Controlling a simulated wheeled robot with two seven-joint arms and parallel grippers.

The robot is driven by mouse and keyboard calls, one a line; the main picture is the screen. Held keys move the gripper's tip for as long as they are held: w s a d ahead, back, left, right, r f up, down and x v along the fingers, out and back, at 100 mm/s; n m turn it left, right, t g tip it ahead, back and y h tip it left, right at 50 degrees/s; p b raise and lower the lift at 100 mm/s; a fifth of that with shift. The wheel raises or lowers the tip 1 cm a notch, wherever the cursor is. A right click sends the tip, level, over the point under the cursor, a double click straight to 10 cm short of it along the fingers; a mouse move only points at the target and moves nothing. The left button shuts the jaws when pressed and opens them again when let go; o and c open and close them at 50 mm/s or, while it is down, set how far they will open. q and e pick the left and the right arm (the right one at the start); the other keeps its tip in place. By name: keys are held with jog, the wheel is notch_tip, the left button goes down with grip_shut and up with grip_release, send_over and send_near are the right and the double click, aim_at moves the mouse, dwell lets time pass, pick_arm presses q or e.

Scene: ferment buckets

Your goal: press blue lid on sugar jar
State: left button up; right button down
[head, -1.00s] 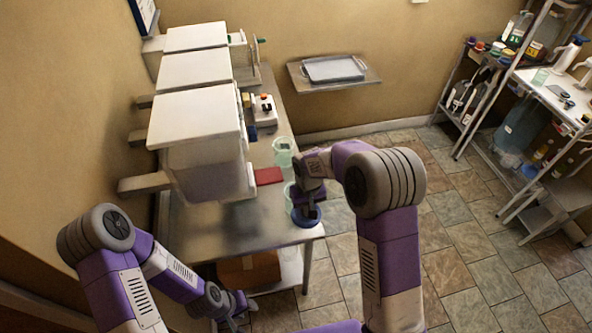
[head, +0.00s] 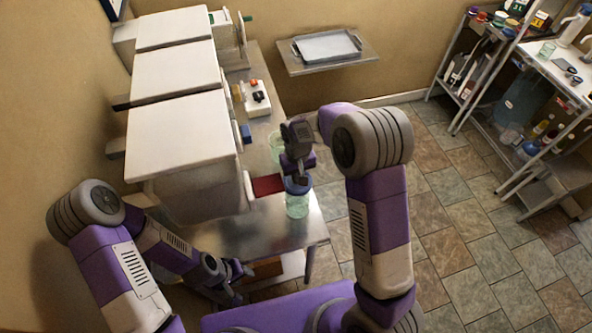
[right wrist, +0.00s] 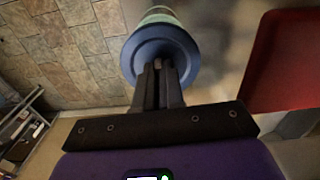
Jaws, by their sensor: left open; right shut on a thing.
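The blue lid (head: 296,190) is held by my right gripper (head: 298,181). A pale green, see-through jar (head: 297,207) stands on the steel table's near right part, directly below the lid. The lid appears to be at the jar's mouth; I cannot tell whether it is seated or just above the rim. In the right wrist view the fingers are closed on the middle of the blue lid (right wrist: 143,52), and the jar (right wrist: 160,16) shows beyond it. My left gripper (head: 240,272) is open and empty, low at the table's near edge.
A red board (head: 268,185) lies left of the jar. A second greenish jar (head: 276,150) stands farther back. Large white-topped bins (head: 180,130) fill the table's left side. The steel table (head: 270,235) is bare near its front. Shelves stand far right.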

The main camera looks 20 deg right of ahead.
aim_at(298, 186)
jog(key=shift+s+f, duration=0.2)
jog(key=shift+f, duration=0.1)
jog(key=shift+w+f+b, duration=0.25)
jog(key=shift+f+b, duration=0.65)
jog(key=shift+f, duration=0.35)
notch_tip(298, 186, down, 3)
jog(key=shift+f+b, duration=0.1)
jog(key=shift+b, duration=1.05)
jog(key=shift+s, duration=0.1)
jog(key=shift+b, duration=0.4)
